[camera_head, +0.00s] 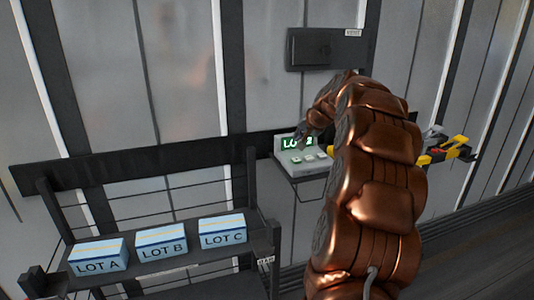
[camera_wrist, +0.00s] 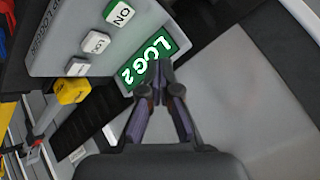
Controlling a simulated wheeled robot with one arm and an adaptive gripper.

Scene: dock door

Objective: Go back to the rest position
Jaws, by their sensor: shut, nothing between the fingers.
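My gripper (camera_wrist: 161,82) is shut and empty in the wrist view, its fingertips in front of the green display (camera_wrist: 150,62) that reads "LOG2". I cannot tell whether the tips touch it. The display belongs to a grey logger box (camera_wrist: 82,30) with several buttons, one marked "ON" (camera_wrist: 120,13). In the head view the logger box (camera_head: 303,161) stands on a small shelf, and my copper-coloured arm reaches up to it, with my gripper (camera_head: 302,136) small and dark just above it, partly covering the display.
A rack (camera_head: 265,243) at the lower left holds three blue boxes, LOT A (camera_head: 98,257), LOT B (camera_head: 161,243) and LOT C (camera_head: 222,231). A dark wall box (camera_head: 325,48) hangs above my arm. A yellow-edged holder (camera_head: 457,146) with tools is to the right. Floor shows at lower right.

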